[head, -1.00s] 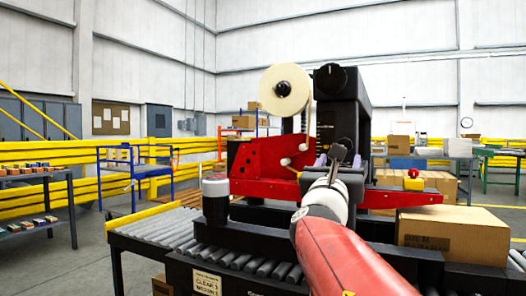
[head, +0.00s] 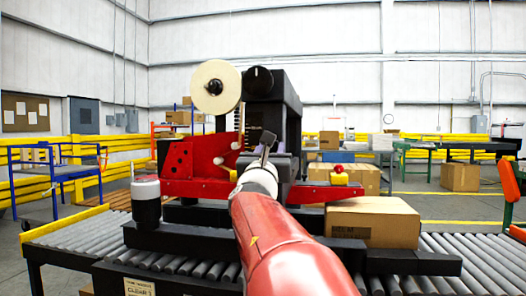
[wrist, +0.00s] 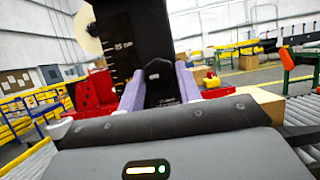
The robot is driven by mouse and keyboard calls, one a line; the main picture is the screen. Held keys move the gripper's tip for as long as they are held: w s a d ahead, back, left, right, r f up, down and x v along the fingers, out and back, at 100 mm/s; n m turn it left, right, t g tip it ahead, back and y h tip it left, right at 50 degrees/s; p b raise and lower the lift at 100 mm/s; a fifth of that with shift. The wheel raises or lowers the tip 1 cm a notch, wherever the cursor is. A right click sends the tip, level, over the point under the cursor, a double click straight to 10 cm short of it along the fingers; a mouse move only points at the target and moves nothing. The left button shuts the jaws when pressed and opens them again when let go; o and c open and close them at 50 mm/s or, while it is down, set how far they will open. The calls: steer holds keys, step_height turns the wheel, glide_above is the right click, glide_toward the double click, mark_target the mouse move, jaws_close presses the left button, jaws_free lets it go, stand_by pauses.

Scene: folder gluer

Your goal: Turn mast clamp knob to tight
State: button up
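The mast clamp knob (wrist: 159,72) is a black, rounded knob low on the dark mast (wrist: 136,38), below its white scale. In the wrist view it shows between the two purple fingers of my gripper (wrist: 160,80). The fingers are apart, one on each side of the knob; I cannot tell whether they touch it. In the head view, my red and white arm reaches to the mast, and my wrist hides the clamp knob there. Another black knob (head: 258,79) sits at the top of the machine head.
A cream tape roll (head: 216,87) and a red plate (head: 195,160) are left of the mast. A black-and-white cylinder (head: 146,202) stands on the left. A cardboard box (head: 372,221) lies right of my arm by the roller conveyor (head: 470,258).

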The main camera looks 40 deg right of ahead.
steer(key=c, duration=0.4)
steer(key=shift+m, duration=0.3)
steer(key=m+g+b, duration=0.1)
steer(key=m, duration=0.1)
steer(key=m+g+h+b, duration=0.1)
steer(key=m, duration=0.1)
steer(key=shift+w+a+f+m, duration=0.1)
steer(key=shift+w+f+m, duration=0.05)
steer(key=shift+m, duration=0.25)
steer(key=shift+w+a+r+m+g+y, duration=0.15)
steer(key=shift+m+g, duration=1)
steer(key=shift+m, duration=1.7)
steer(key=shift+d+r+m+g+y, duration=0.15)
steer(key=shift+m+g, duration=0.95)
steer(key=shift+m, duration=1.8)
steer(key=shift+w+a+r+m+g+y, duration=0.15)
steer(key=shift+m+g, duration=1)
steer(key=shift+m, duration=1.7)
steer(key=shift+s, duration=0.15)
